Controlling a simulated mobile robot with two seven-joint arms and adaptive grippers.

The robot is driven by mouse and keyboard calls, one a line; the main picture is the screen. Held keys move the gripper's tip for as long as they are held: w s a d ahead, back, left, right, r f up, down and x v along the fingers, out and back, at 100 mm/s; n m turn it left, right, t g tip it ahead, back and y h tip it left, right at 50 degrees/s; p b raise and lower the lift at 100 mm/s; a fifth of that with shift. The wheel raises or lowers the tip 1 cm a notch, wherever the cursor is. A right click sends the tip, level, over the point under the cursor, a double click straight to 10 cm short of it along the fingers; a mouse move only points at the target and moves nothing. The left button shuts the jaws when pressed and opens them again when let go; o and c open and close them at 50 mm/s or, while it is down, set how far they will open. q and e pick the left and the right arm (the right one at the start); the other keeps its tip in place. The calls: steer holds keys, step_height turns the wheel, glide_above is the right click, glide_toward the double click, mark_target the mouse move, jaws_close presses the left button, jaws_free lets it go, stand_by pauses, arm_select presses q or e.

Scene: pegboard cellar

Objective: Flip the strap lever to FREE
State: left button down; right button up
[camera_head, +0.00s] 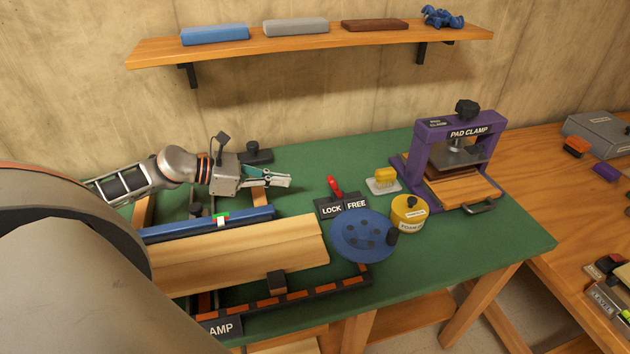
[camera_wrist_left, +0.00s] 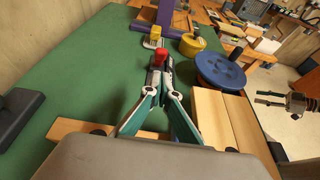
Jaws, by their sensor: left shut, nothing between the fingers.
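The strap lever has a red handle (camera_head: 334,187) on a dark plate (camera_head: 343,206) lettered LOCK on the left and FREE on the right. The handle leans left, toward the LOCK side. My left gripper (camera_head: 289,181) is shut and empty, a little left of the lever and apart from it in the head view. In the left wrist view the red handle (camera_wrist_left: 159,57) shows just beyond my fingertips (camera_wrist_left: 161,76); its lower part is hidden behind them. What looks like my right gripper (camera_wrist_left: 270,98) is small at the right edge of that view.
A blue round disc (camera_head: 362,236) and a yellow tin (camera_head: 409,214) stand close to the lever's right. A yellow-handled block (camera_head: 384,181) and the purple pad clamp (camera_head: 416,160) are farther right. Boards (camera_head: 250,252) in a frame lie in front of my left gripper.

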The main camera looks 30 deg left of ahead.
arm_select(q)
glide_toward(335, 188)
steer(key=w, duration=0.1)
steer(key=w+f, duration=0.1)
steer(key=w, duration=0.1)
steer(key=shift+w+d+f+p, duration=0.3)
steer(key=shift+d+f+p, duration=0.05)
steer(key=shift+d+p, duration=0.05)
steer(key=shift+w+d+f, duration=0.3)
steer(key=shift+w+d, duration=0.1)
steer(key=shift+w, duration=0.05)
